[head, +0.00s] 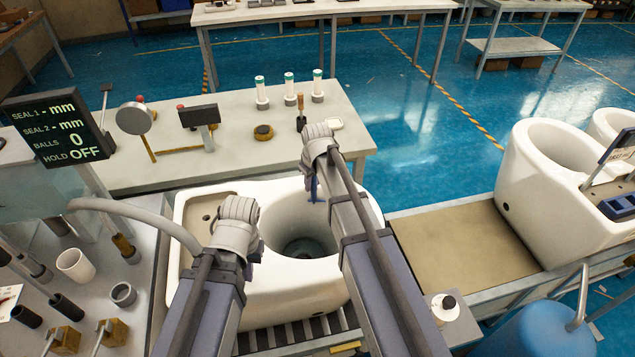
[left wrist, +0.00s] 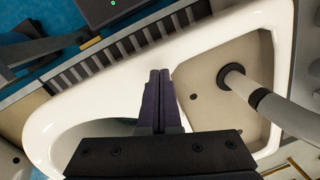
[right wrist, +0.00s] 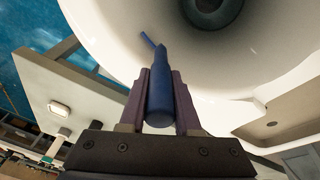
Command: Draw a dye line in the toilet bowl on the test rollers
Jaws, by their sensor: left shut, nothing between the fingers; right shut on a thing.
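The white toilet (head: 262,300) lies on the test rollers (head: 300,335), its round bowl opening facing up with a dark drain at the bottom. My right gripper (right wrist: 160,100) is shut on a blue dye bottle (right wrist: 160,85) with a thin bent nozzle. It holds the bottle at the bowl's rim, the nozzle pointing toward the inner wall in the right wrist view. I cannot tell whether the nozzle touches the wall. No dye line shows. My left gripper (left wrist: 160,100) is shut and empty above the toilet, between the bowl and the recessed tank deck (left wrist: 245,75).
A grey hose (head: 135,212) runs to the tank deck. A display (head: 48,125) stands at the left. A bench (head: 235,140) behind holds several white-and-green tubes, a mirror and tools. More toilets (head: 555,190) stand on the conveyor at right, past a bare belt (head: 465,245).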

